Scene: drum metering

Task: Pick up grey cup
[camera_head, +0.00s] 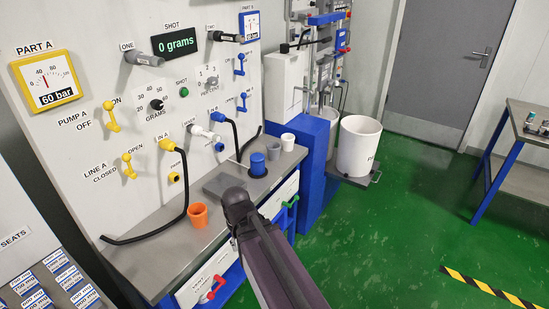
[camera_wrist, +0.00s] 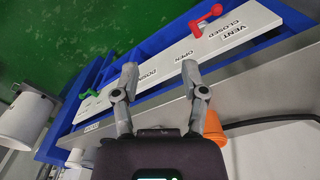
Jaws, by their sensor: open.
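The grey cup (camera_head: 273,149) stands upright on the grey counter in the head view, between a blue cup and a white cup. I cannot make it out surely in the wrist view. My gripper (camera_wrist: 159,68) is open and empty in the wrist view, its two fingers apart above the counter's front edge and the white front panel. In the head view my arm reaches over the counter's front edge, nearer than the grey cup, and the gripper's fingers cannot be made out there.
A blue cup (camera_head: 258,165), a white cup (camera_head: 288,142) and an orange cup (camera_head: 198,215) stand on the counter (camera_head: 160,250). The orange cup also shows beside my right finger in the wrist view (camera_wrist: 212,128). Black hoses cross the counter. A white bucket (camera_head: 358,146) stands farther right.

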